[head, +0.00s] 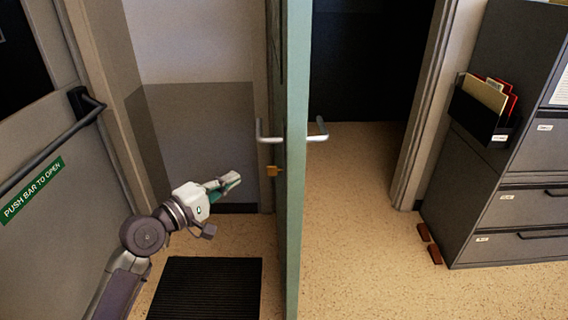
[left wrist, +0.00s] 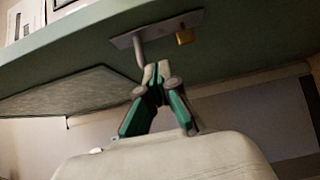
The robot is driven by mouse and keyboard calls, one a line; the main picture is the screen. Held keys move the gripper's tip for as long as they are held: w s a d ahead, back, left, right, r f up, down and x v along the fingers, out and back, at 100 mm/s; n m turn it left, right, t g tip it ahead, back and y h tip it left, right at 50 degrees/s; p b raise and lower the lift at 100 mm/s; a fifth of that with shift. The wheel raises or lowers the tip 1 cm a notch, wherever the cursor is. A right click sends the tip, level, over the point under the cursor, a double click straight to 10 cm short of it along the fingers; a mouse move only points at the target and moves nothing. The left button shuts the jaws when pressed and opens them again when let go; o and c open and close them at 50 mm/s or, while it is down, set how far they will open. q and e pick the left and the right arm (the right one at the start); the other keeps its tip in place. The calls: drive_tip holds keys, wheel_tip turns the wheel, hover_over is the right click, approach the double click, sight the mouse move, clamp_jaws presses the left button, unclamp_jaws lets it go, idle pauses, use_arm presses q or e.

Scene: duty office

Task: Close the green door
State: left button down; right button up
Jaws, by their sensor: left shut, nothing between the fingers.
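The green door (head: 294,220) stands open, seen nearly edge-on in the middle of the head view. It has a lever handle on each face, a left one (head: 267,134) and a right one (head: 318,130). A brass lock piece (head: 272,171) sits below the left handle. My left gripper (head: 234,180) is shut and empty, on the left side of the door, below and left of the left handle. In the left wrist view the shut fingertips (left wrist: 158,72) overlap the foot of the handle (left wrist: 138,52); contact cannot be told. My right gripper is not in view.
A grey door with a push bar (head: 50,145) is at the left. A dark mat (head: 205,288) lies on the floor below my left arm. A dark doorway (head: 365,70) opens behind the green door. A filing cabinet (head: 475,190) stands at the right; the floor between is clear.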

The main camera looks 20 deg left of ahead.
use_arm(q)
drive_tip(key=s+d+p+x, duration=0.1)
drive_tip(key=d+p+x, duration=0.1)
drive_tip(key=x, duration=1)
drive_tip(key=shift+d, duration=0.25)
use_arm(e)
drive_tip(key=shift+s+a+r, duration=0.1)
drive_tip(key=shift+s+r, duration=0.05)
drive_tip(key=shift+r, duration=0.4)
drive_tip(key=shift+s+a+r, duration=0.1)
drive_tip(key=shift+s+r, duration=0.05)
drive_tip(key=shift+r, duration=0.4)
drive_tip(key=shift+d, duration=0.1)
